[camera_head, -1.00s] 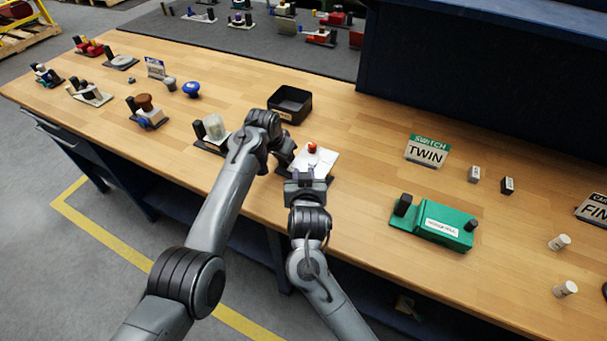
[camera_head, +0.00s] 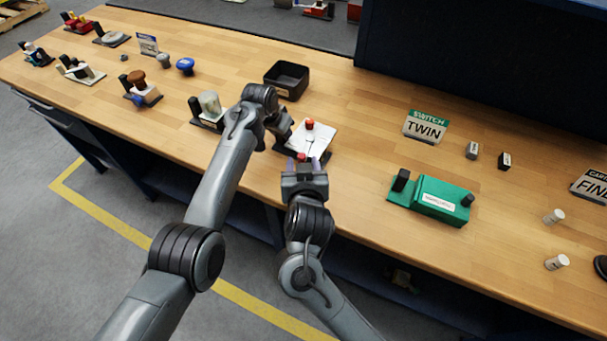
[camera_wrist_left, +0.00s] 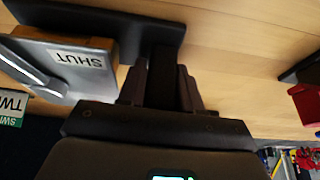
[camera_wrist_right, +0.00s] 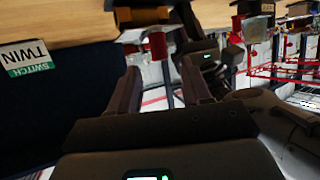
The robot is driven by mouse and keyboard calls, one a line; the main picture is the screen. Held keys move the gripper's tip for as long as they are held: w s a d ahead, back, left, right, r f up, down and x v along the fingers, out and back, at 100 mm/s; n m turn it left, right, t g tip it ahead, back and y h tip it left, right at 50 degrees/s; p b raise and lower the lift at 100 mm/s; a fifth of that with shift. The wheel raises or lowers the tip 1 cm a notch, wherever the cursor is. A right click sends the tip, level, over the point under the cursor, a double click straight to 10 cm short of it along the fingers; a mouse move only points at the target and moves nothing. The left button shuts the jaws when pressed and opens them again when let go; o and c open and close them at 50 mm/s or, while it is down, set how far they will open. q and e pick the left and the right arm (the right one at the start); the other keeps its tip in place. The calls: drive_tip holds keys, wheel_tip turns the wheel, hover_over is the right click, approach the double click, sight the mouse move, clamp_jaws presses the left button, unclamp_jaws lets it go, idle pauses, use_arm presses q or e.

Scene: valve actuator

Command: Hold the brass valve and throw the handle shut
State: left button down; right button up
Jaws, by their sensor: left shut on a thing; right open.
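The valve shows in the head view as a pale, light-topped block (camera_head: 322,137) on a dark base, with a red knob (camera_head: 310,123) on top; no clear brass colour shows there. A thin lever runs to a red tip (camera_head: 301,156) at its near side. In the left wrist view the block's "SHUT" label (camera_wrist_left: 77,58) and a silver lever (camera_wrist_left: 35,75) show. My left gripper (camera_wrist_left: 168,75) is shut on a dark upright post at the base's end. My right gripper (camera_head: 304,168) is open just nearer than the red tip; the right wrist view shows a red grip (camera_wrist_right: 157,45) ahead, between the fingers.
A black open bin (camera_head: 287,80) stands behind the valve. A green two-post unit (camera_head: 435,198) and a "SWITCH TWIN" sign (camera_head: 425,127) are to the right. A fixture with a clear dome (camera_head: 210,104) stands to the left. Bare bench lies between the valve and the green unit.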

drive_tip(key=shift+v, duration=2.4)
drive_tip(key=shift+c, duration=0.3)
